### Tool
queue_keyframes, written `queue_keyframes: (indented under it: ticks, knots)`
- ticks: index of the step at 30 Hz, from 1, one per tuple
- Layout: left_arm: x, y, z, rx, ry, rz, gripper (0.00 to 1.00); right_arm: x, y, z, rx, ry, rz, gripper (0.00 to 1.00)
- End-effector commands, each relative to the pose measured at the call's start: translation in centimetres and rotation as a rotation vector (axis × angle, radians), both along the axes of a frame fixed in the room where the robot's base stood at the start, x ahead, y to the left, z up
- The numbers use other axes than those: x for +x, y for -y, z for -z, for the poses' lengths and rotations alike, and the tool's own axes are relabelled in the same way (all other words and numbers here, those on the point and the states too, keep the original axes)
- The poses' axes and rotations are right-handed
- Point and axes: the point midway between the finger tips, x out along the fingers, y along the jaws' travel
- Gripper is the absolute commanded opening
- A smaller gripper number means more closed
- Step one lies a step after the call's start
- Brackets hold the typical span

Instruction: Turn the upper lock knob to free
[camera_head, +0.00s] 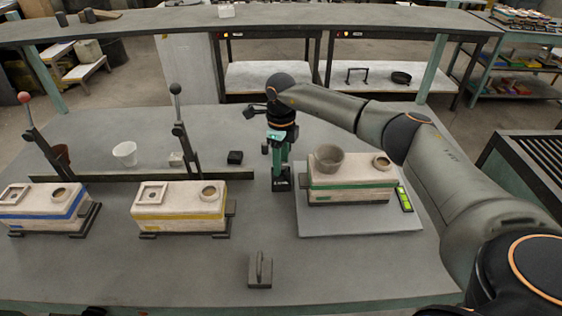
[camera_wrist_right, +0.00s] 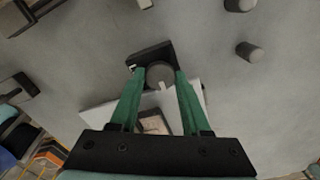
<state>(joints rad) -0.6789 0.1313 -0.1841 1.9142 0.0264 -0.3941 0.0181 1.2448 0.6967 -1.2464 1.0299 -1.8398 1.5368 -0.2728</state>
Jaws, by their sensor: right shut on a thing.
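The lock knob (camera_wrist_right: 159,74) is a round grey knob with a pale pointer mark, on a black block (camera_wrist_right: 150,53) in the right wrist view. My right gripper (camera_wrist_right: 158,79) has its green fingers on either side of the knob and is shut on it. The pointer mark faces the bottom of that view. In the head view my right gripper (camera_head: 281,168) points straight down over the small black stand (camera_head: 281,185), and the gripper hides the knob there. Whether this is the upper knob I cannot tell. My left gripper is not in view.
A pale mould box with a green band (camera_head: 350,185) stands on a grey plate (camera_head: 330,228) right of the gripper. Two more boxes, yellow-banded (camera_head: 180,214) and blue-banded (camera_head: 40,209), stand left by tall levers. A handled block (camera_head: 260,271) lies in front.

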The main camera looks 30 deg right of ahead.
Motion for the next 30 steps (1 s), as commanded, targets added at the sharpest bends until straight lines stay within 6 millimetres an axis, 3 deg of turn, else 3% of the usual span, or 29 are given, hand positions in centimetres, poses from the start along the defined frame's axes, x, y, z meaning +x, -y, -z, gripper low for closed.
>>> queue_keyframes:
  ticks: [21, 22, 30]
  knots:
    - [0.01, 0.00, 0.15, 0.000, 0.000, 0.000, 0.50, 0.12, 0.00, -0.18, 0.001, 0.004, -0.075, 0.00]
    - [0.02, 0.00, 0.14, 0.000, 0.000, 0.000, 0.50, 0.12, 0.00, -0.18, 0.001, 0.004, -0.075, 0.49]
    - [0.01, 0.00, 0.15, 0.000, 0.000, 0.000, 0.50, 0.06, 0.00, -0.09, 0.000, 0.002, -0.074, 0.77]
